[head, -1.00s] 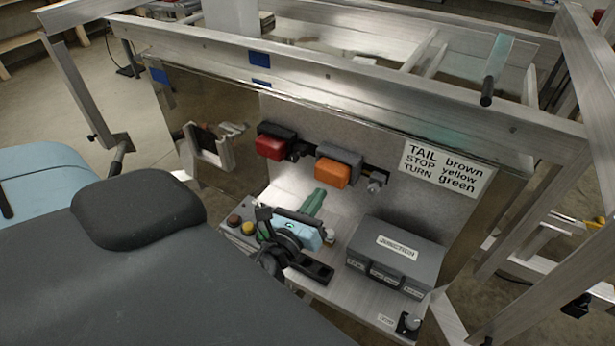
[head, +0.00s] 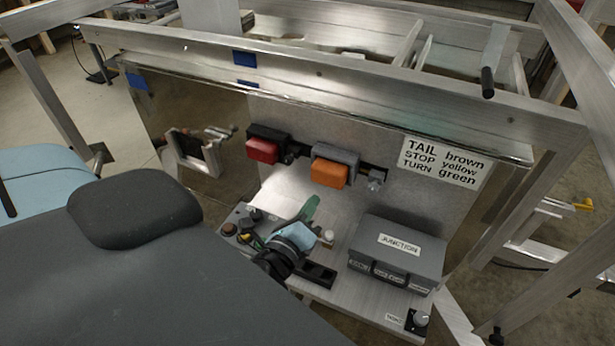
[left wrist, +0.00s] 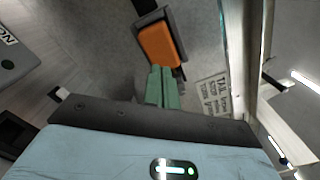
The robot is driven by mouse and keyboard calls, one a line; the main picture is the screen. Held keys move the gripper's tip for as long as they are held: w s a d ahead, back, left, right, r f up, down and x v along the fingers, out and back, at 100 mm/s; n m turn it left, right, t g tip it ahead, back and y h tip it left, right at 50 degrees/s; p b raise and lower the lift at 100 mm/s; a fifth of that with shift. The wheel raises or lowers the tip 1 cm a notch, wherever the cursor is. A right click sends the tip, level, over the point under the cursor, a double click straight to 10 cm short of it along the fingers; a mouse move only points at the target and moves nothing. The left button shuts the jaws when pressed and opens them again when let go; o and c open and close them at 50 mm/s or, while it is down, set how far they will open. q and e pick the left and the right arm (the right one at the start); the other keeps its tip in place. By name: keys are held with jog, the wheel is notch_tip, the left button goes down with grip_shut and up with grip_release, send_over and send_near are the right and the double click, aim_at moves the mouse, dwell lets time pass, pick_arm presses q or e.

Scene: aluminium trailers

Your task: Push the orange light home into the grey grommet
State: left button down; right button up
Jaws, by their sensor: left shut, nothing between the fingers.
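The orange light (head: 328,173) sits at the front of the grey grommet (head: 342,157) on the upright metal panel; its orange body stands out from the grommet. The light shows in the left wrist view (left wrist: 160,45) at the top, with the grommet's grey rim (left wrist: 177,20) around its edge. My left gripper (head: 311,206), with green fingers, is below the light in the head view and apart from it. Its fingers (left wrist: 162,86) are together and empty, pointing toward the light's lower part. My right gripper is not in view.
A red light (head: 262,151) in a dark mount is to the left. A grey junction box (head: 397,252) stands on the shelf at right, with a wiring label (head: 444,164) above. The trailer's rail (head: 330,85) runs above the panel.

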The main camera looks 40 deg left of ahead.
aim_at(325, 179)
pick_arm(q)
jog(key=x, duration=0.3)
jog(key=shift+r, duration=0.1)
jog(key=shift+x, duration=0.95)
jog(key=shift+w, duration=0.15)
jog(key=shift+w+a+p, duration=0.15)
jog(key=shift+w+p, duration=0.15)
jog(key=shift+w, duration=0.1)
jog(key=shift+v, duration=1.5)
